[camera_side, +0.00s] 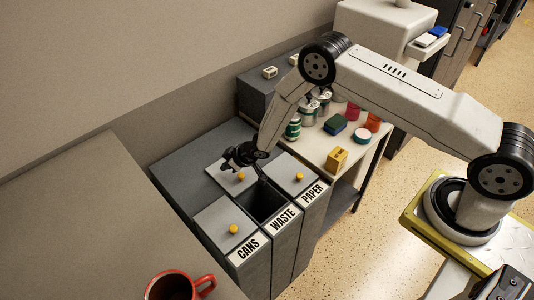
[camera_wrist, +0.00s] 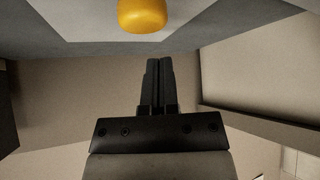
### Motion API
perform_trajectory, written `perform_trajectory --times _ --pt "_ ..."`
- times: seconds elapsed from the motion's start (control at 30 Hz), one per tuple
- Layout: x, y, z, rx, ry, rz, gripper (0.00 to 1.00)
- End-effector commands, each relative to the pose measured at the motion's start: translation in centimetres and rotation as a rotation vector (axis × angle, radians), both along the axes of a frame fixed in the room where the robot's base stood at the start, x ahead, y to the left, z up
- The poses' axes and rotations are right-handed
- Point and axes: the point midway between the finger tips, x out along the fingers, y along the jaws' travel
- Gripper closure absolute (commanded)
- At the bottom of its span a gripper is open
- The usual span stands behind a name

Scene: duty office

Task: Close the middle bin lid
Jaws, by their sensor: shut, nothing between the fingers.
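Three grey bins stand in a row in the side view, labelled CANS, WASTE and PAPER. The middle bin, WASTE (camera_side: 283,222), has a dark opening at its top. Its pale lid (camera_side: 218,168), with a yellow knob (camera_side: 241,177), sits back behind the opening, toward the wall. My gripper (camera_side: 230,164) is at the far part of this lid, behind the knob; I cannot tell whether it touches the lid. In the wrist view, my gripper's fingers (camera_wrist: 159,66) are together and empty. A yellow knob (camera_wrist: 142,14) on a pale panel shows beyond them at the top.
The CANS lid (camera_side: 213,220) and PAPER lid (camera_side: 287,168) lie over their bins, each with a yellow knob. A table (camera_side: 317,150) at right holds cans, cups and a yellow box (camera_side: 336,160). A counter (camera_side: 95,220) with a red mug (camera_side: 172,285) is at left.

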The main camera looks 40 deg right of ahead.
Motion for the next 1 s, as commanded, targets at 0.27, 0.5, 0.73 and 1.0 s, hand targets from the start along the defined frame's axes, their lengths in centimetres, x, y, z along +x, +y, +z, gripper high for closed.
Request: perform_trajectory --times 0.27,0.5,0.73,1.0 --pt "-0.9 -0.4 -0.7 0.0 0.002 -0.001 1.0" --pt "-2.5 -1.3 -1.0 -0.001 0.001 -0.001 1.0" --pt "-3.2 -1.6 -1.1 -0.001 -0.001 0.0 1.0" --pt "-3.2 -1.6 -1.1 -0.001 -0.001 0.0 1.0"
